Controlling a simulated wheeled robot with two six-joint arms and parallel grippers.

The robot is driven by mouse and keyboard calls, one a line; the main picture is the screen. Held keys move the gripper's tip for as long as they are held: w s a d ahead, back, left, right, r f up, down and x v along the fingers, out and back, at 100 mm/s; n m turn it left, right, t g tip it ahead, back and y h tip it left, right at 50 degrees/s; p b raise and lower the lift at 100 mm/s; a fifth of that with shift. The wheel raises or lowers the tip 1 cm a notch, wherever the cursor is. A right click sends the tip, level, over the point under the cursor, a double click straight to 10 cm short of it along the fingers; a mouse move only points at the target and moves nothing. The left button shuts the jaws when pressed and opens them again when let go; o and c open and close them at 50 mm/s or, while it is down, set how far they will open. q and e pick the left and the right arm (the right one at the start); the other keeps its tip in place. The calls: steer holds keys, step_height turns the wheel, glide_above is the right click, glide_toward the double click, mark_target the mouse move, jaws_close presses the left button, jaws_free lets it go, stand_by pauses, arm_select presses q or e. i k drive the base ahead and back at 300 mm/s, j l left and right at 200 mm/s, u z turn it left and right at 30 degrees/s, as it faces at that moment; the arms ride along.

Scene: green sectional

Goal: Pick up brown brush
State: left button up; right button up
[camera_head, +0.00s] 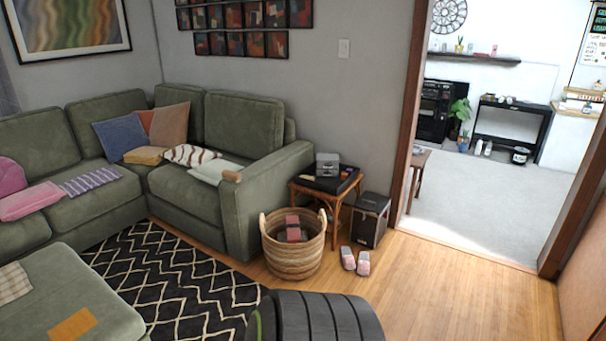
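I cannot clearly make out a brown brush. A small tan-brown object (232,176) lies on the right armrest of the green sectional (245,215); it is too small to tell whether it is the brush. A side table (296,186) to the right of the sectional bears a dark tray (345,182) with a grey box and small items that I cannot identify. Neither of my grippers is in view.
A woven basket (292,262) with reddish blocks, a dark box (370,222) and pink slippers (355,262) stand near the side table. A green ottoman (100,300) is at lower left. Wooden floor (460,290) is clear toward the doorway at right.

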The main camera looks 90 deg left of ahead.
mark_target(233, 177)
steer(key=u, duration=3.3)
